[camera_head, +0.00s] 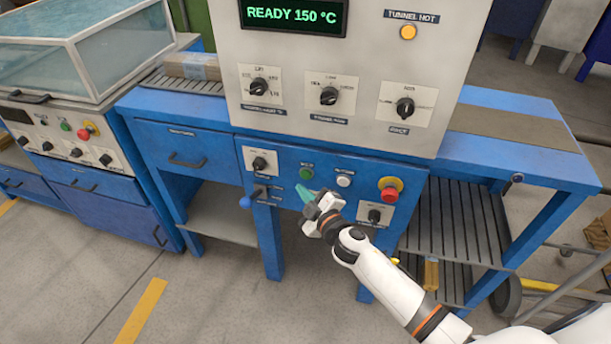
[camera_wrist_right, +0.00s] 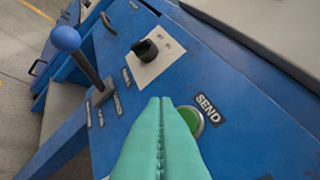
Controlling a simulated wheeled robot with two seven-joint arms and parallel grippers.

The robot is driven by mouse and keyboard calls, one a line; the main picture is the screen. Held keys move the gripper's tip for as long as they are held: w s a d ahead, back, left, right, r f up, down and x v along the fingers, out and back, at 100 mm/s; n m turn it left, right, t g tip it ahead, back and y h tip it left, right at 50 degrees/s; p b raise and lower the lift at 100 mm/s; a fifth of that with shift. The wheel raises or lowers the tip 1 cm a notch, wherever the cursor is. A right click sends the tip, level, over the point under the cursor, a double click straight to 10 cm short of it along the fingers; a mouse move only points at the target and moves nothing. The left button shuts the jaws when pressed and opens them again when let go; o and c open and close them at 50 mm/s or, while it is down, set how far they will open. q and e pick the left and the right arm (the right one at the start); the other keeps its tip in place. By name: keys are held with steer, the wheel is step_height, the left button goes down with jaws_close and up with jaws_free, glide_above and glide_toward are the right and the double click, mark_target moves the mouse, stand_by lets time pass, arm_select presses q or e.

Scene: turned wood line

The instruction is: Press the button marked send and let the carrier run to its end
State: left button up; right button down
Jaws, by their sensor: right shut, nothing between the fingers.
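The green send button (camera_head: 306,173) sits on the blue front panel in the head view. In the right wrist view the green button (camera_wrist_right: 190,119) is partly hidden by my fingers, with a SEND label (camera_wrist_right: 208,108) beside it. My right gripper (camera_head: 304,191) is shut and empty, its teal fingertips just below the button. In the wrist view the shut fingertips (camera_wrist_right: 160,101) lie beside the button and overlap its edge; I cannot tell whether they touch. A grey-brown block (camera_head: 192,66) rests on the rollers at left; I cannot tell if it is the carrier.
A white button (camera_head: 344,180) and a red stop button (camera_head: 390,188) are to the right. A blue-knobbed lever (camera_head: 247,201) stands out at left, below a black knob (camera_head: 260,163). The display (camera_head: 293,15) reads READY 150 °C. An amber TUNNEL HOT lamp (camera_head: 408,32) is lit.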

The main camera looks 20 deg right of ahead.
mark_target(306, 174)
steer(key=shift+w+d, duration=0.6)
steer(key=shift+w, duration=0.25)
steer(key=shift+w+d, duration=0.1)
stand_by(1.5)
steer(key=shift+w+d, duration=0.15)
steer(key=shift+w, duration=0.1)
